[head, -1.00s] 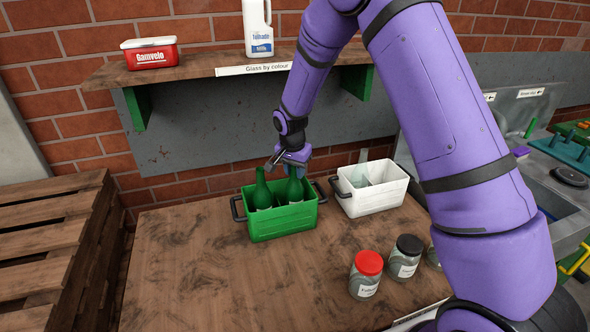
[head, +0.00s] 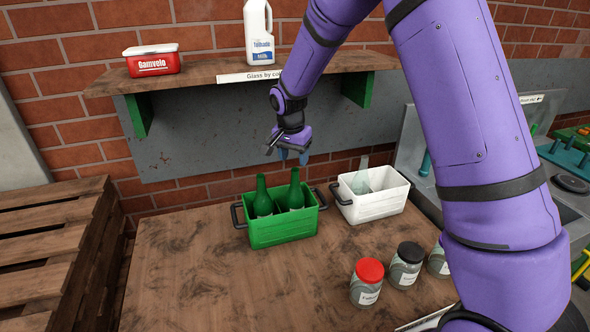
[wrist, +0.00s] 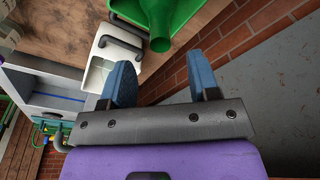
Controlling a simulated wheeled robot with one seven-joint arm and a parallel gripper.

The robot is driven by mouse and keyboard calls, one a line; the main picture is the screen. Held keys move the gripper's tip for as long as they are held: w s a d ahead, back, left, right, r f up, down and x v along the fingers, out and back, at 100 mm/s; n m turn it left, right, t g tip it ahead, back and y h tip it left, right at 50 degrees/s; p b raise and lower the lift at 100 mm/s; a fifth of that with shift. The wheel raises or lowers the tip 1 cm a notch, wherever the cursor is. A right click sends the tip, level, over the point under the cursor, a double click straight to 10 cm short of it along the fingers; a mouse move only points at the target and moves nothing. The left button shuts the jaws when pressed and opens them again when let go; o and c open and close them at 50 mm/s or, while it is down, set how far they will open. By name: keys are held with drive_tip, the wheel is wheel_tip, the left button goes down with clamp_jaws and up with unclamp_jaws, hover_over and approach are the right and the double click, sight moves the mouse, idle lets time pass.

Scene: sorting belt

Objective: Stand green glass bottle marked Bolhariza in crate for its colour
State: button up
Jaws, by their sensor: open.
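Two green glass bottles stand upright in the green crate (head: 283,231), a left bottle (head: 263,198) and a right bottle (head: 294,192). Their labels are mostly hidden by the crate wall, so I cannot tell which is marked Bolhariza. My gripper (head: 293,157) is open and empty, above the right bottle and apart from it. In the wrist view, the fingers (wrist: 160,72) are spread with nothing between them. One green bottle (wrist: 159,22) shows beyond the fingertips there.
A white crate (head: 374,206) holding a clear bottle (head: 361,178) stands to the right. Several lidded jars, one with a red lid (head: 369,270), stand at the front right. A shelf (head: 210,72) with a tub (head: 153,64) and milk jug (head: 259,35) hangs behind. The table's front left is clear.

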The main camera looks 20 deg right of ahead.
drive_tip(key=s+d+r+n+t+y, duration=0.1)
drive_tip(key=s+d+r+n, duration=0.15)
drive_tip(key=s+r, duration=0.7)
drive_tip(key=s+d+r+n+t, duration=0.1)
drive_tip(key=s+d+r+n, duration=0.15)
drive_tip(key=s+r, duration=0.7)
drive_tip(key=s+d+r+n+t, duration=0.1)
drive_tip(key=s+r+n, duration=0.1)
drive_tip(key=s, duration=0.7)
drive_tip(key=s+d+r+n+t, duration=0.1)
drive_tip(key=s+r+n, duration=0.1)
drive_tip(key=s, duration=0.8)
drive_tip(key=shift+s+d, duration=0.25)
